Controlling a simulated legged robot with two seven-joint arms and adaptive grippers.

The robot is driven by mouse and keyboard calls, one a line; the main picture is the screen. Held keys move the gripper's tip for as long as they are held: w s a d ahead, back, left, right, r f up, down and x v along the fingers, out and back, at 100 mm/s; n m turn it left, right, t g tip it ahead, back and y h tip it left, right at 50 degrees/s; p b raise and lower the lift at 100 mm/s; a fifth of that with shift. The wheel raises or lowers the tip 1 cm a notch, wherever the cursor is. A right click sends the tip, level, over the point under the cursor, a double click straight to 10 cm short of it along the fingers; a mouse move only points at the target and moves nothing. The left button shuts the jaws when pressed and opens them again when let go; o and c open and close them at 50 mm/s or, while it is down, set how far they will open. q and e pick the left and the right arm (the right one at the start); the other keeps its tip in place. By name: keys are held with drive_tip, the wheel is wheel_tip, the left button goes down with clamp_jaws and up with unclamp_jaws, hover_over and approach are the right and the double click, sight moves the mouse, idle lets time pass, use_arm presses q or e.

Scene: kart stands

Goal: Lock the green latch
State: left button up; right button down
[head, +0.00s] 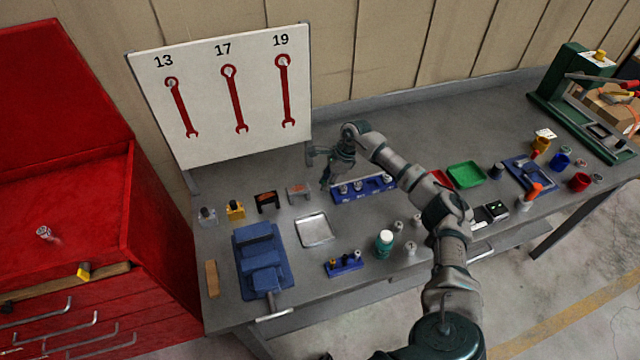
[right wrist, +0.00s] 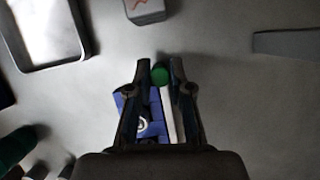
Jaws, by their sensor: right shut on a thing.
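My right gripper (head: 326,168) reaches over the workbench at the left end of a blue block (head: 362,188) with several silver pieces on it. In the right wrist view my right gripper (right wrist: 160,66) points away from the camera, its two fingers close together. A round green piece (right wrist: 160,76), which looks like the green latch, sits between the fingertips, and the gripper is shut on it. A white strip (right wrist: 168,112) and the blue block (right wrist: 125,100) lie below it, partly hidden by the fingers. The latch cannot be made out in the head view. My left gripper is not in view.
A white board with red wrenches (head: 232,100) stands behind. A blue vise (head: 262,262), a silver tray (head: 314,230) and a small grey block (head: 299,193) stand left of the gripper. A green bin (head: 466,175) is to the right. Bare bench (head: 430,115) lies behind my arm.

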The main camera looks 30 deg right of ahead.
drive_tip(key=shift+d, duration=0.2)
drive_tip(key=c, duration=1.2)
unclamp_jaws()
drive_tip(key=shift+o, duration=0.8)
drive_tip(key=shift+d, duration=0.2)
drive_tip(key=v, duration=1.1)
drive_tip(key=shift+d+r, duration=0.35)
drive_tip(key=shift+a, duration=0.1)
